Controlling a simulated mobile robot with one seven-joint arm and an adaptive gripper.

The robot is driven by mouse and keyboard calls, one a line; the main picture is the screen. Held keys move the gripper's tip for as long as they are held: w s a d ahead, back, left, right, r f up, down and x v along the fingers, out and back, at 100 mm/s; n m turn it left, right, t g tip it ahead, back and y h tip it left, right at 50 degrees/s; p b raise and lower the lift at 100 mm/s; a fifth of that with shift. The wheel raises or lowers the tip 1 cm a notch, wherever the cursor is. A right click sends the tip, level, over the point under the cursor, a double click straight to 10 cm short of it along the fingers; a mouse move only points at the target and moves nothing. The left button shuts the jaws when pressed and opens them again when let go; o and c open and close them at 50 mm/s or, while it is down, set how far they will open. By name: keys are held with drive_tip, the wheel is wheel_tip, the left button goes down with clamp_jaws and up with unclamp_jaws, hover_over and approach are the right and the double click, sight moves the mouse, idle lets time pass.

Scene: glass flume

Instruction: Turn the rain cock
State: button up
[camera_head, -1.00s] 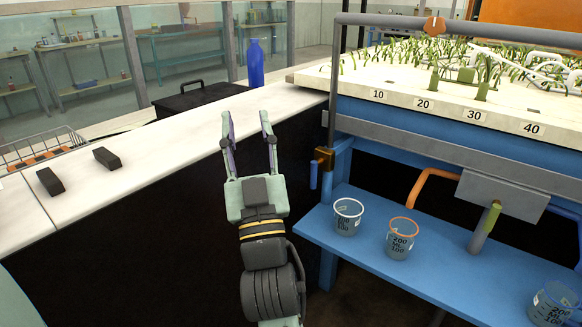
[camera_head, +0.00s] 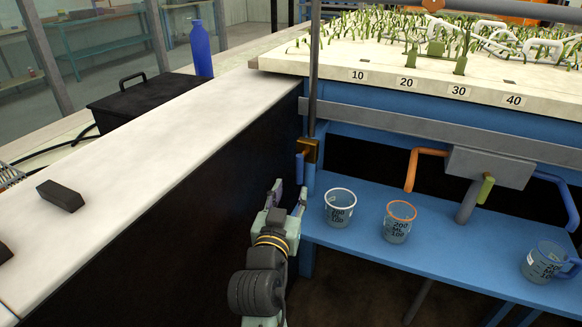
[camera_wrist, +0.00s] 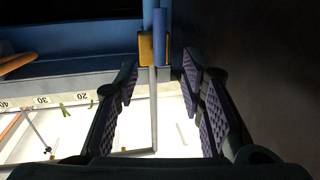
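A brass cock body (camera_head: 309,150) with a blue lever (camera_head: 299,168) hanging down sits on the vertical grey pipe at the near left corner of the flume. In the wrist view the brass body (camera_wrist: 146,47) and the blue lever (camera_wrist: 162,45) show at top centre, beyond my fingertips. My gripper (camera_head: 288,194) is open and empty, just below and left of the lever, apart from it. In the wrist view its two padded fingers (camera_wrist: 160,75) stand wide apart, with the pipe running between them. An orange knob (camera_head: 433,5) is partly cut off at the top of the head view.
A blue shelf (camera_head: 360,245) right of my gripper carries a white-rimmed cup (camera_head: 340,208), an orange-rimmed cup (camera_head: 398,222) and a blue-handled jug (camera_head: 545,262). The white counter (camera_head: 170,160) with its dark side stands close on the left. Orange (camera_head: 412,170) and blue pipes (camera_head: 565,195) leave a grey block.

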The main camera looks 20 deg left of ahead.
sight(299, 169)
drive_tip(key=w, duration=0.3)
drive_tip(key=w+a+p, duration=0.1)
drive_tip(key=w, duration=0.5)
drive_tip(key=shift+w+a+r, duration=0.1)
drive_tip(key=shift+w+a, duration=0.15)
drive_tip(key=shift+w, duration=0.15)
drive_tip(key=shift+c, duration=0.3)
clamp_jaws()
drive_tip(key=shift+p, duration=0.3)
